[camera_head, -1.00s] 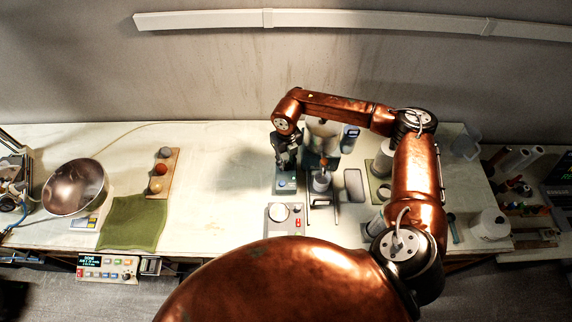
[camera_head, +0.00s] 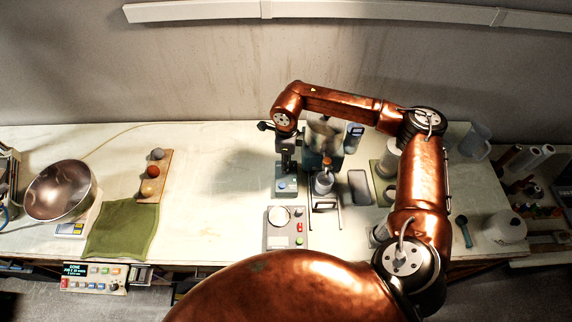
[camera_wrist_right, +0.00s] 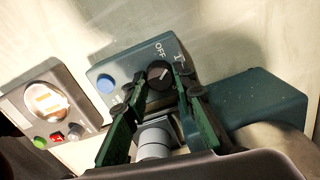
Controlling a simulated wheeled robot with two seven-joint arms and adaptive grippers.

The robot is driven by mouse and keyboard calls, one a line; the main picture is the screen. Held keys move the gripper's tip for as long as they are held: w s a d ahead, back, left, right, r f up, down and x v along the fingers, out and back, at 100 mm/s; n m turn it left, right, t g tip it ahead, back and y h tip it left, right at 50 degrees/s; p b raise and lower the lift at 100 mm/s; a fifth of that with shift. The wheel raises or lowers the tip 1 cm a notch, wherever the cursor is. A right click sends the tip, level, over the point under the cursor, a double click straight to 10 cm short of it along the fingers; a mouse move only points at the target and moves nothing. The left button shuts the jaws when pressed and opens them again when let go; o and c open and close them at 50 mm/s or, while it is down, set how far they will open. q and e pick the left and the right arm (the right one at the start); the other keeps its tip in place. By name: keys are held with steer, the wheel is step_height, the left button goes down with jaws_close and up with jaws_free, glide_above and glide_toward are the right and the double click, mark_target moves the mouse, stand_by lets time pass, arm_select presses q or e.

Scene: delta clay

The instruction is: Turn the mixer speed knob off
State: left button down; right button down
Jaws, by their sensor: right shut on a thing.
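The mixer's teal control box (camera_head: 285,191) stands mid-bench, with a blue button (camera_wrist_right: 105,83) on its face. In the right wrist view its black speed knob (camera_wrist_right: 158,74) sits beside the printed OFF label. A pale mark on the knob appears to point up and right, towards the mark beside OFF; its exact setting is hard to read. My right gripper (camera_wrist_right: 153,88) has its green fingers at either side of the knob and is shut on it. In the head view the right gripper (camera_head: 287,158) comes down over the box and hides the knob. My left gripper is not in view.
A grey panel (camera_head: 277,240) with red and green buttons lies just in front of the mixer. A cup (camera_head: 323,183) and grey tray (camera_head: 360,186) stand right of it.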

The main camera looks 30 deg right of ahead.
steer(key=n+b, duration=0.1)
steer(key=n, duration=0.2)
steer(key=shift+f+b, duration=0.25)
steer(key=shift+b, duration=0.15)
steer(key=shift+r+n+b, duration=0.1)
steer(key=shift+n+b, duration=0.45)
steer(key=shift+n, duration=0.85)
steer(key=shift+s, duration=0.1)
steer(key=c, duration=1.6)
jaws_free()
steer(key=shift+r, duration=0.1)
steer(key=shift+r, duration=0.1)
step_height(320, 180, up, 12)
